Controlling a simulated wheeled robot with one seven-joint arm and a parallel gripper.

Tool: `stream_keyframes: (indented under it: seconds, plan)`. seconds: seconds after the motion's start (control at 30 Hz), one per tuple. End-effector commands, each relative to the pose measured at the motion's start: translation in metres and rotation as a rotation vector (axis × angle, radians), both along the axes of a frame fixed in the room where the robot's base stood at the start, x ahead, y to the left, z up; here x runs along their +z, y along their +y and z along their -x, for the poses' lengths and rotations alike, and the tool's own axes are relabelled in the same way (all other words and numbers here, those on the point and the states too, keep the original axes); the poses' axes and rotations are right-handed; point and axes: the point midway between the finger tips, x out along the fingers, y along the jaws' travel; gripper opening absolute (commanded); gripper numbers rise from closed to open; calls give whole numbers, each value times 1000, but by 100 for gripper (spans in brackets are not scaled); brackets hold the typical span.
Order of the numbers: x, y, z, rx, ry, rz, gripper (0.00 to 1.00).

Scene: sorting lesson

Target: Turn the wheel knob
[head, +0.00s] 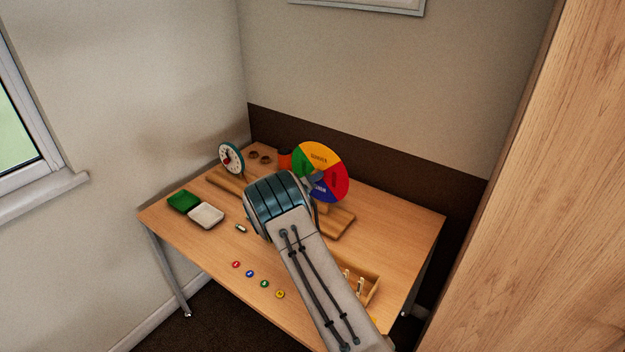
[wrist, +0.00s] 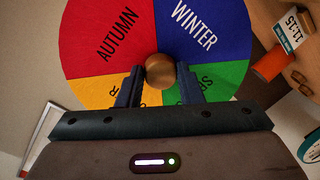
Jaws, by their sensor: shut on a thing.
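The season wheel (head: 331,166) stands upright toward the back of the table, with red, blue, green and yellow sectors. In the wrist view the wheel (wrist: 205,45) fills the upper middle, with AUTUMN on red and WINTER on blue. The round wooden knob (wrist: 160,71) is at its centre. My gripper (wrist: 158,80) has one finger on each side of the knob and is shut on it.
A clock face (head: 231,158) stands at the back left. A green tray (head: 184,201) and a white tray (head: 206,215) lie at the left. Several coloured discs (head: 250,273) lie along the front. A wooden box (head: 370,285) is at the right, partly behind my arm. The right back of the table (head: 400,220) is clear.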

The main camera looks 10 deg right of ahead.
Motion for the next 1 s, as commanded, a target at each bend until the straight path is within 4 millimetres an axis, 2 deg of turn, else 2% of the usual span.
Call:
stream_keyframes:
  seconds: [0.07, 0.1, 0.17, 0.2, 0.57, 0.67, 1.0]
  plan:
    - [0, 1, 0, 2, 0, -1, 10]
    - [0, 1, 0, 2, 0, -1, 36]
    - [0, 1, 0, 2, 0, -1, 52]
    - [0, 1, 0, 2, 0, -1, 55]
    - [0, 5, 4, 2, 0, -1, 55]
    - [2, 16, 14, 4, 0, -1, 55]
    - [11, 70, 67, 5, -1, -2, 55]
